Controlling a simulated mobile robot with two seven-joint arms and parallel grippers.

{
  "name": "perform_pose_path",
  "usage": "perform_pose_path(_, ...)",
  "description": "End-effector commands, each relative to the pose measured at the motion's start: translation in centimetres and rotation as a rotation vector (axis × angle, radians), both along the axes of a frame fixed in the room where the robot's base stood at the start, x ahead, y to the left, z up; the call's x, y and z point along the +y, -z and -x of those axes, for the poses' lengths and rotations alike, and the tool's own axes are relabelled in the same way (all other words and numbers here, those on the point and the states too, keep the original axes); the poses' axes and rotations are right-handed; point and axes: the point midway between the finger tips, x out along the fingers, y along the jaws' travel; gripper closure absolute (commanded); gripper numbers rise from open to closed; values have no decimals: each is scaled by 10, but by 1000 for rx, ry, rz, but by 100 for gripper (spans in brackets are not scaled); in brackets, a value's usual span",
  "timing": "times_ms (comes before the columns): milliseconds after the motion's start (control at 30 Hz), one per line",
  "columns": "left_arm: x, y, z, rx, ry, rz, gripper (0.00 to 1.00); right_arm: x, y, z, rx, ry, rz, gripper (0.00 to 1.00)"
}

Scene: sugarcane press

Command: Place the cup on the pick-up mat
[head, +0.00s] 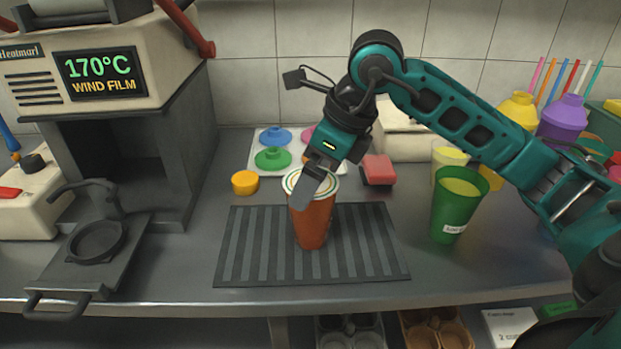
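An orange cup (314,222) with a pale, ringed top stands about upright over the middle of the dark striped mat (245,262). Its base appears to rest on the mat. My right gripper (308,187) comes down from above at the cup's rim. One grey finger lies in front of the cup's upper side; the other finger is mostly hidden, so I cannot tell whether they grip the cup. My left gripper is not in view.
A sealing machine (105,80) reading 170°C stands at left, its tray (95,243) pulled out. A green cup (459,208) stands right of the mat. A yellow lid (245,183), a red sponge (379,169) and colored lids on a white tray (258,160) lie behind.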

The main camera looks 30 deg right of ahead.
Motion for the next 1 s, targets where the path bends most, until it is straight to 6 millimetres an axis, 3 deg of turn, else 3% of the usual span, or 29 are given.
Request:
perform_pose_path(200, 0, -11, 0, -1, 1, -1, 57, -12, -49, 15, -5, 1, 2, 0)
perform_pose_path(400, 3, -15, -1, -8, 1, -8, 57, -19, -81, 26, -3, 1, 1, 0)
perform_pose_path(600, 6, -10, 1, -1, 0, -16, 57, -22, -93, 31, 0, 0, 0, 0)
perform_pose_path(1000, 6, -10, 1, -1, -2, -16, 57, -23, -93, 31, 0, 0, 0, 0)
